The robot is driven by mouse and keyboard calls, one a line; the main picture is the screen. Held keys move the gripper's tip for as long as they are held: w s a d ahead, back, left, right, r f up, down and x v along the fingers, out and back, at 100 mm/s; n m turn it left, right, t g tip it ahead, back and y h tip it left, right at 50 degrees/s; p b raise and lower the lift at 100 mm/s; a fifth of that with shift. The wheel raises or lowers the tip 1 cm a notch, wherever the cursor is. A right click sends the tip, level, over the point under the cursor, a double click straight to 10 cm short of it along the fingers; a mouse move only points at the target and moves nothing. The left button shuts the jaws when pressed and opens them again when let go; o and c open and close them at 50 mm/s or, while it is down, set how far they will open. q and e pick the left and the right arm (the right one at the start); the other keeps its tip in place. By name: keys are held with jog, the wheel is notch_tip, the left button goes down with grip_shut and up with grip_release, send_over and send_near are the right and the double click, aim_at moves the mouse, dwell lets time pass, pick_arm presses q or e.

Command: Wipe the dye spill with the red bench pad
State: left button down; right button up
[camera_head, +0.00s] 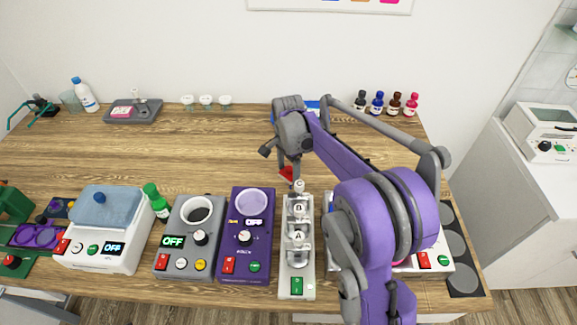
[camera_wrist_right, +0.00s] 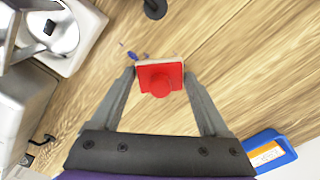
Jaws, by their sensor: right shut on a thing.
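My right gripper (camera_head: 289,172) is over the middle of the wooden bench, behind the row of devices. In the right wrist view its two fingers (camera_wrist_right: 161,80) are shut on the sides of the red bench pad (camera_wrist_right: 160,84), which has a round red knob and a pale edge. A bit of the red pad (camera_head: 285,174) also shows in the head view, mostly hidden by the gripper. A small blue-purple dye mark (camera_wrist_right: 131,53) lies on the wood just beyond the pad's upper left corner. I cannot tell whether the pad touches the wood. My left gripper is not in view.
A device with stations A and B (camera_head: 298,245) stands in front of the gripper, beside a purple device (camera_head: 247,262). A blue box (camera_wrist_right: 268,152) lies nearby. The bench's left middle (camera_head: 150,155) is clear.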

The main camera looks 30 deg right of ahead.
aim_at(287, 186)
jog(key=shift+s+a+f, duration=0.1)
jog(key=shift+s+a, duration=0.25)
jog(key=shift+s, duration=0.2)
jog(key=shift+s+a, duration=0.3)
jog(key=shift+s, duration=0.25)
jog(key=shift+s+a+b, duration=0.2)
jog(key=shift+s+a, duration=0.2)
jog(key=shift+s, duration=0.25)
jog(key=shift+s+a+b, duration=0.15)
jog(key=shift+s+a, duration=0.25)
jog(key=shift+s, duration=0.2)
jog(key=shift+s+a+f, duration=0.15)
jog(key=shift+s, duration=0.1)
jog(key=shift+w, duration=0.25)
jog(key=shift+w+d+r, duration=0.5)
jog(key=shift+w+d, duration=0.1)
jog(key=shift+w, duration=0.2)
jog(key=shift+w+d+f, duration=0.1)
jog(key=shift+w+d, duration=0.4)
jog(key=shift+w, duration=0.25)
jog(key=shift+w+d+f+p, duration=0.1)
jog(key=shift+w+d+p, duration=0.1)
jog(key=shift+w+d, duration=0.6)
jog(key=shift+w+d+f+p, duration=0.15)
jog(key=shift+w+d, duration=0.3)
jog(key=shift+w, duration=0.6)
jog(key=shift+w+d+r+p, duration=0.1)
jog(key=shift+w+d+p, duration=0.1)
jog(key=shift+w+d, duration=0.6)
